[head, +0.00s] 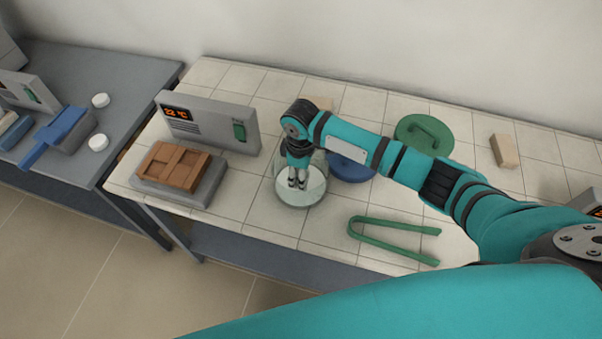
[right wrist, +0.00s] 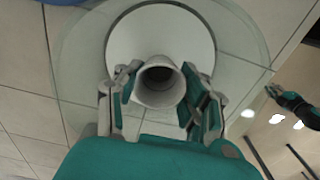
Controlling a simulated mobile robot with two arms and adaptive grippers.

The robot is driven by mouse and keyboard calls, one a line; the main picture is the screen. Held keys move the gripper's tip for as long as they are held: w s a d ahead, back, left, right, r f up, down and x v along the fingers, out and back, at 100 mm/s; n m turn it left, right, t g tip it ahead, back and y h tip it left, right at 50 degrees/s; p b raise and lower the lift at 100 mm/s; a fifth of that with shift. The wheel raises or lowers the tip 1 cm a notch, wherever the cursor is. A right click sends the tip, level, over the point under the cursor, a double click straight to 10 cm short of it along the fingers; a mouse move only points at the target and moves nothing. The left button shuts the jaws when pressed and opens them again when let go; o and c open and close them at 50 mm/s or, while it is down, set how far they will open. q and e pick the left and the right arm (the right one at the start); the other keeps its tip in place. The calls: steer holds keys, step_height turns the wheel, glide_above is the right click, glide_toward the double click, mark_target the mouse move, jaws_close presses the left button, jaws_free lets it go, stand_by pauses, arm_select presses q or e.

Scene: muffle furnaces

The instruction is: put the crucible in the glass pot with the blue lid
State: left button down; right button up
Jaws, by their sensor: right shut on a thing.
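My right gripper (head: 298,182) is shut on the crucible and points down at the clear glass pot (head: 290,201). In the right wrist view the crucible (right wrist: 158,98) is a pale, hollow cup between the fingers of the gripper (right wrist: 160,100). It sits within the outline of the glass pot (right wrist: 82,75), in front of a white round base. I cannot tell how far above that base it is. The blue lid (head: 351,172) lies on the table right of the pot, partly hidden by my right arm. My left gripper is not seen.
Green tongs (head: 392,222) lie right of the pot, and a green lid (head: 424,134) and a tan block (head: 504,151) lie farther back. A grey device (head: 213,126) with a brown wooden piece (head: 174,167) stands left. A blue item (head: 66,130) is on the grey table.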

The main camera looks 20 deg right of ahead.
steer(key=o, duration=1.1)
steer(key=shift+f, duration=0.1)
step_height(320, 180, up, 12)
steer(key=b, duration=0.1)
steer(key=shift+r, duration=0.2)
